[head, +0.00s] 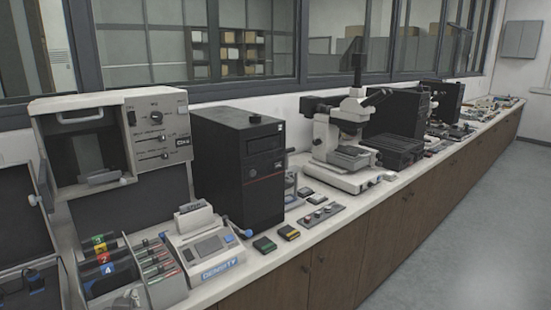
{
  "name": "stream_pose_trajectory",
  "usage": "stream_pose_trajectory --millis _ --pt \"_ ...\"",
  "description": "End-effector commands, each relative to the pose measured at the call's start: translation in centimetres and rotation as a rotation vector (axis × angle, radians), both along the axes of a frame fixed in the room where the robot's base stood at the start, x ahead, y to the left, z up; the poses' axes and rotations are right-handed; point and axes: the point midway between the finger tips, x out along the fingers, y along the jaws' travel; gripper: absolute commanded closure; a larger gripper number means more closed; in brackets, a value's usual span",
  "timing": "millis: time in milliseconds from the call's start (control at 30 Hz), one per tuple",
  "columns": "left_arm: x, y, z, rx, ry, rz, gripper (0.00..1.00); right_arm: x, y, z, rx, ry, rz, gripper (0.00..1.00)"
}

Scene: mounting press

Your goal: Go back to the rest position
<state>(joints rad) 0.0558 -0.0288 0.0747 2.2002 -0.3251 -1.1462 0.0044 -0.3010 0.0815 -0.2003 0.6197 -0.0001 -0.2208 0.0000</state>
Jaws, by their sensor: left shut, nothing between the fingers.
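My left gripper (34,281) shows as a dark shape low at the left edge of the head view, partly cut off. It is shut and empty, in front of the grey press unit at the left end of the bench. Its fingertips are small and hard to make out against the dark panels there. My right gripper is not in view.
A long bench (345,215) runs to the far right. On it stand a grey press unit (155,120), a small labelled device (208,250), a black tower (240,165) and a white microscope (345,140). The floor (470,230) at right is clear.

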Motion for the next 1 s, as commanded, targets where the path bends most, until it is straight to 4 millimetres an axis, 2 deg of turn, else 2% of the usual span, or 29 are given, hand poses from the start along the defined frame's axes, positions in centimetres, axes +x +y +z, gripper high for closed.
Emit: stream_pose_trajectory --millis 33,100,233,400,633,667,733,867,1000 --pt "-2.5 -1.1 -3.1 -0.016 0.088 -0.033 1.0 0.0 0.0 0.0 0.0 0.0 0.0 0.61" --pt "-5.8 -2.8 -6.6 -0.046 0.202 -0.079 1.0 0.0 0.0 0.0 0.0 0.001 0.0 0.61" --pt "-12.3 -5.6 -11.6 -0.099 0.398 -0.158 1.0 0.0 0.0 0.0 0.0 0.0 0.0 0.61" --pt "-19.4 -8.3 -15.3 -0.154 0.591 -0.235 1.0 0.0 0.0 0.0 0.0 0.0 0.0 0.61" --pt "-27.6 -11.1 -17.6 -0.216 0.802 -0.322 1.0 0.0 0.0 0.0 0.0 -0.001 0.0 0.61" --pt "-28.4 -11.3 -17.9 -0.223 0.825 -0.33 1.0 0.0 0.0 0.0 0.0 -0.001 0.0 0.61" --pt "-27.3 -11.2 -20.2 -0.22 0.821 -0.324 1.0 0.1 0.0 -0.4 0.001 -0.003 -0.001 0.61" --pt "-26.6 -11.4 -23.7 -0.221 0.832 -0.323 1.0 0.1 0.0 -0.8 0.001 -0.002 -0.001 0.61" --pt "-26.2 -11.5 -28.5 -0.222 0.85 -0.323 1.0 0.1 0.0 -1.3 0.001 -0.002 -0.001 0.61"
